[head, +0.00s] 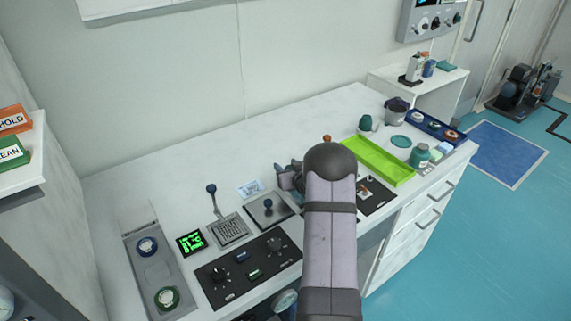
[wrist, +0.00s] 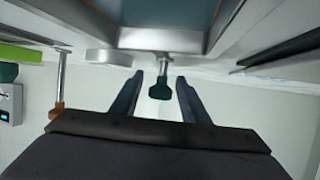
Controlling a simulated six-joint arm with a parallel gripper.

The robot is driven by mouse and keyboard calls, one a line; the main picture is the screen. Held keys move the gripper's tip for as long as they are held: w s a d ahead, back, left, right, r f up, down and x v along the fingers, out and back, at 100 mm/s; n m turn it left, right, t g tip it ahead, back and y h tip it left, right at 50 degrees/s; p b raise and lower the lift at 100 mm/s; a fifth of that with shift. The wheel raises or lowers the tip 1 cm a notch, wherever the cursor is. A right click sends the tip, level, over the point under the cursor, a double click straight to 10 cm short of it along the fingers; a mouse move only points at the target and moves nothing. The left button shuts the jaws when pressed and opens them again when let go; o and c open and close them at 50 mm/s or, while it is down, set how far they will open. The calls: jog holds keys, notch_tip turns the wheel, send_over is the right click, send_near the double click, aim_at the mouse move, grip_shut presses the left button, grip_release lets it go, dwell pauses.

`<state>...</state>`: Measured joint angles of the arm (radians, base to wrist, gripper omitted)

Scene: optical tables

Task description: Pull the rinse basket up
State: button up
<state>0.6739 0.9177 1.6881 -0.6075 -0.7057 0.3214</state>
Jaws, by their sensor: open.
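My gripper (head: 287,179) is low over the bench, partly hidden behind my own arm in the head view. In the wrist view its fingers (wrist: 161,78) are apart and empty. A dark green knob (wrist: 159,91) on a short metal stem shows between them; I cannot tell whether they touch it. The stem meets a metal-rimmed fixture (wrist: 160,40) with a blue-grey inside. My arm seems to hide this fixture in the head view. A slotted grey tray (head: 229,231) with an upright dark-knobbed handle (head: 211,189) stands left of my gripper. No label shows which is the rinse basket.
An orange-topped rod (wrist: 58,108) stands to one side of my gripper. A lime green tray (head: 379,160) lies to the right. A black plate with a knob (head: 268,211) and a black control panel (head: 248,268) are at left. Clear bench lies towards the wall.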

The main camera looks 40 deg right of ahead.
jog(key=shift+x, duration=0.8)
grip_shut()
notch_tip(320, 180, up, 7)
jog(key=p, duration=0.3)
jog(key=shift+w+f, duration=0.1)
jog(key=shift+c, duration=0.2)
grip_release()
jog(key=shift+o, duration=0.2)
jog(key=shift+f, duration=0.1)
